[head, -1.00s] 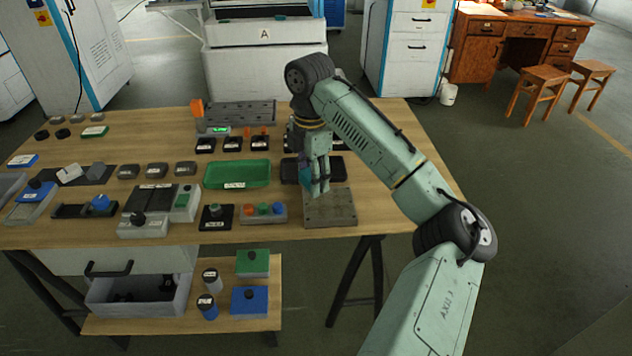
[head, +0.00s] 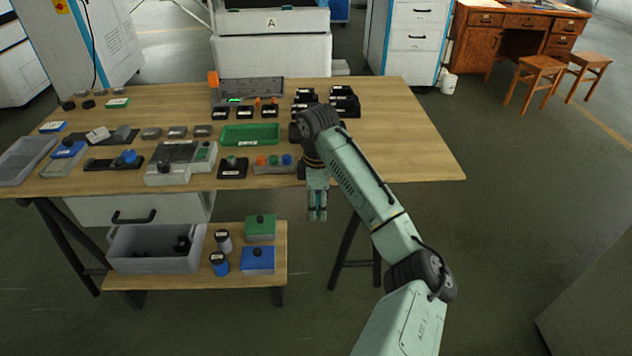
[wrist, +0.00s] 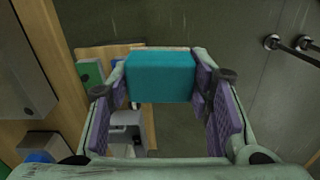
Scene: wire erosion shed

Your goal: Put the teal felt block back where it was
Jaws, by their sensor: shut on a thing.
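The teal felt block (wrist: 160,76) is held between the two purple-padded fingers of my gripper (wrist: 160,95) in the wrist view. In the head view my gripper (head: 317,213) points down in front of the workbench's front edge, right of the lower shelf. Only a narrow strip of teal shows between its fingers there. Below the block, the wrist view shows floor and part of a wooden surface. I cannot tell from the frames which spot the block came from.
The workbench top (head: 400,140) is bare at its right. A green tray (head: 250,134), a button box (head: 273,165) and black holders stand left of my arm. The lower shelf (head: 200,281) holds a grey bin (head: 155,262), a green box (head: 261,229) and a blue box (head: 258,260).

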